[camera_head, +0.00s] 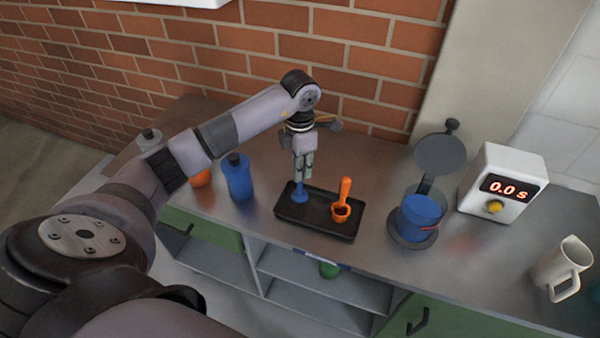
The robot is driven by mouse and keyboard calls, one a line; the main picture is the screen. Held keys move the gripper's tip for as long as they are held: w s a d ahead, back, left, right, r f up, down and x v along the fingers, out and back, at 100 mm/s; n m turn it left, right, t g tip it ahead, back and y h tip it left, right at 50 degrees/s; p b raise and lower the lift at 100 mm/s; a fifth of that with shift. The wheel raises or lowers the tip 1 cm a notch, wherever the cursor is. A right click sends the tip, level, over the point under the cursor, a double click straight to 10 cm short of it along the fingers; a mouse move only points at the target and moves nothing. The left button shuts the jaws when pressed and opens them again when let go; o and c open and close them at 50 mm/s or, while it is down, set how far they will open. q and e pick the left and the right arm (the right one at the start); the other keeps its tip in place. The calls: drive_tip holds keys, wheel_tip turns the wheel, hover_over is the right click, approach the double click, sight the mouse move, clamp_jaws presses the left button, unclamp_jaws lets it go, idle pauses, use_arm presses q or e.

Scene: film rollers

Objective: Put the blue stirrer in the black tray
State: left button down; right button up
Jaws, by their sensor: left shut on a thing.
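The black tray (318,228) lies on the metal counter near its front edge. The blue stirrer (300,193) is upright at the tray's left part, its lower end at or just above the tray floor; I cannot tell whether it touches. My left gripper (302,177) points down over the tray and is shut on the stirrer's upper part, which the fingers hide. An orange stirrer-like tool (342,205) stands in the right part of the tray. My right gripper is not in view.
A blue bottle (238,178) and an orange bottle (201,178) stand left of the tray. A blue tank (418,214) with a raised dark lid (440,153), a timer box (504,184) and a mug (562,266) stand to the right. A brick wall closes the back.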

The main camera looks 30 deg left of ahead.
sight(300, 194)
use_arm(q)
wheel_tip(300, 194, down, 3)
drive_tip(key=shift+r, duration=0.2)
drive_tip(key=shift+f, duration=0.35)
drive_tip(key=c, duration=1.5)
unclamp_jaws()
drive_tip(key=shift+o, duration=0.2)
